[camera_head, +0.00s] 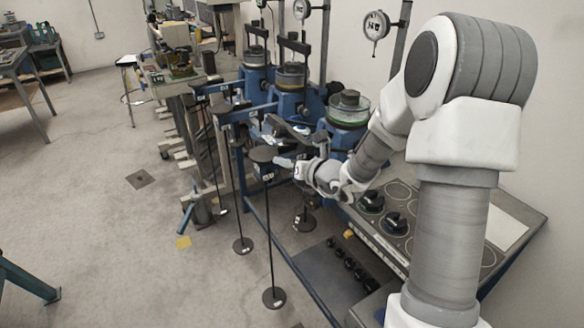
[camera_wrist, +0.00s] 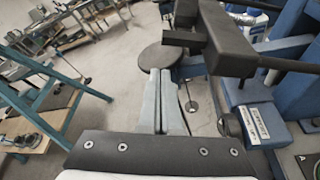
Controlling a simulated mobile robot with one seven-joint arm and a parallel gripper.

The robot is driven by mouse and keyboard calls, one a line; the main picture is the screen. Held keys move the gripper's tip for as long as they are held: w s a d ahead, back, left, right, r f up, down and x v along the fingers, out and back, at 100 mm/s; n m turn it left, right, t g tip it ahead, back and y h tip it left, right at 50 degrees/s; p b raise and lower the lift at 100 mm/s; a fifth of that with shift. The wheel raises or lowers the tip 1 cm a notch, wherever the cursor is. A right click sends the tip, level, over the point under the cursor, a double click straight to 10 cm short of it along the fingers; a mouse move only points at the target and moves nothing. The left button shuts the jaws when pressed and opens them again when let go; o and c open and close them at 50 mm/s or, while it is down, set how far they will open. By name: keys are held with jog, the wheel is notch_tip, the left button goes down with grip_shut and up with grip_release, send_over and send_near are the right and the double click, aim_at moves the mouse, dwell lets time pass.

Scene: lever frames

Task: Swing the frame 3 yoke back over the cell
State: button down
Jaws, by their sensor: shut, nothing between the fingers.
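Three blue lever frames stand in a row in the head view; I take the nearest (camera_head: 345,138) as frame 3, its number being unreadable. Its cell (camera_head: 348,113) is a clear-walled cup with greenish contents and a dark cap, with no yoke above it. A dark bar, apparently its yoke (camera_head: 287,129), lies left of the cell; it looms large in the wrist view (camera_wrist: 228,42). My gripper (camera_head: 284,162) is shut and empty, just below and in front of that bar. In the wrist view its fingers (camera_wrist: 161,76) are together, pointing at a dark round disc (camera_wrist: 163,57); contact is unclear.
The two farther frames have dark yokes (camera_head: 293,43) above their cells. Thin hanger rods with round weights (camera_head: 274,297) hang left of the frames. Small dark weights (camera_head: 350,263) sit on a low shelf. Open floor lies left.

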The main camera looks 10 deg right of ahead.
jog(key=r, duration=0.1)
jog(key=d+r, duration=0.1)
jog(key=r, duration=0.1)
jog(key=shift+d+p, duration=0.1)
jog(key=shift+p, duration=0.2)
